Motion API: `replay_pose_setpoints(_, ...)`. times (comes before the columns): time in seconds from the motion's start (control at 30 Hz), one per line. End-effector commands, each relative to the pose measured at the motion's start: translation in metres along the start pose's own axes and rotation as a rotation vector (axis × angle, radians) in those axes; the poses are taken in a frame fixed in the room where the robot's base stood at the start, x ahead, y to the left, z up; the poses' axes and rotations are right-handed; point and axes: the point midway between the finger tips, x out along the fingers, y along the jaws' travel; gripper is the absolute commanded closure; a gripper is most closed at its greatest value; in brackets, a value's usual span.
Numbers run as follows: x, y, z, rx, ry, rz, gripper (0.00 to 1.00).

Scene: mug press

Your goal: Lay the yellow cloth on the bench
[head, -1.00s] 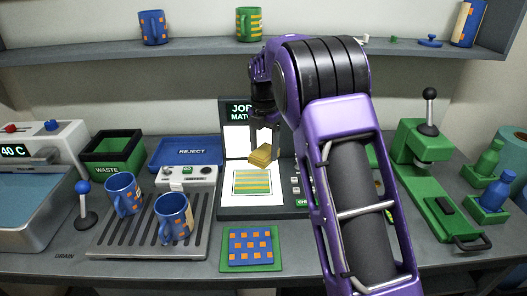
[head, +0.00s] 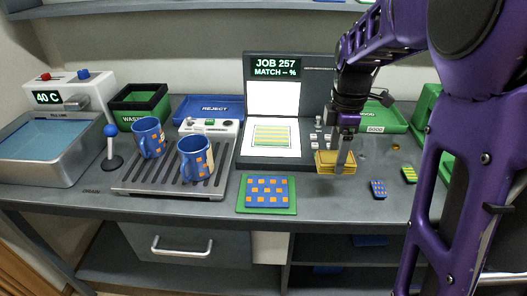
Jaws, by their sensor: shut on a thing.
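The yellow cloth (head: 328,161) is a small folded pad in the head view, right of the job display. My gripper (head: 340,163) is shut on it, pointing down. The cloth is over the grey bench (head: 335,205), close to its top; I cannot tell whether it touches. The near finger covers part of the cloth.
A blue-and-orange patterned sheet on a green board (head: 266,210) lies left of the cloth. Two small patterned pieces (head: 378,189) (head: 409,175) lie to the right. Two blue mugs (head: 196,157) (head: 148,138) stand on the slotted rack (head: 130,182). The front bench strip is clear.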

Motion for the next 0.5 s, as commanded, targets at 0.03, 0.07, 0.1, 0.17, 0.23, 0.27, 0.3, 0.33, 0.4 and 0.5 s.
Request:
replay_pose_setpoints(0.03, 0.002, -0.004, 0.001, 0.018, 0.001, 0.001, 0.71)
replay_pose_setpoints(0.07, 0.002, -0.005, 0.002, 0.026, 0.002, 0.001, 0.71)
replay_pose_setpoints(0.1, 0.002, -0.007, 0.002, 0.032, 0.002, 0.001, 0.71)
replay_pose_setpoints(0.17, 0.005, -0.007, 0.003, 0.037, 0.002, 0.0, 0.71)
replay_pose_setpoints(0.23, 0.015, -0.008, 0.003, 0.037, 0.001, -0.002, 0.71)
replay_pose_setpoints(0.27, 0.021, -0.008, 0.003, 0.037, 0.001, -0.003, 0.71)
replay_pose_setpoints(0.3, 0.028, -0.008, 0.003, 0.037, 0.001, -0.003, 0.71)
replay_pose_setpoints(0.33, 0.034, -0.008, 0.003, 0.037, 0.0, -0.004, 0.71)
replay_pose_setpoints(0.4, 0.043, -0.007, 0.003, 0.037, 0.001, -0.002, 0.71)
replay_pose_setpoints(0.5, 0.052, -0.007, 0.002, 0.035, 0.001, -0.001, 0.71)
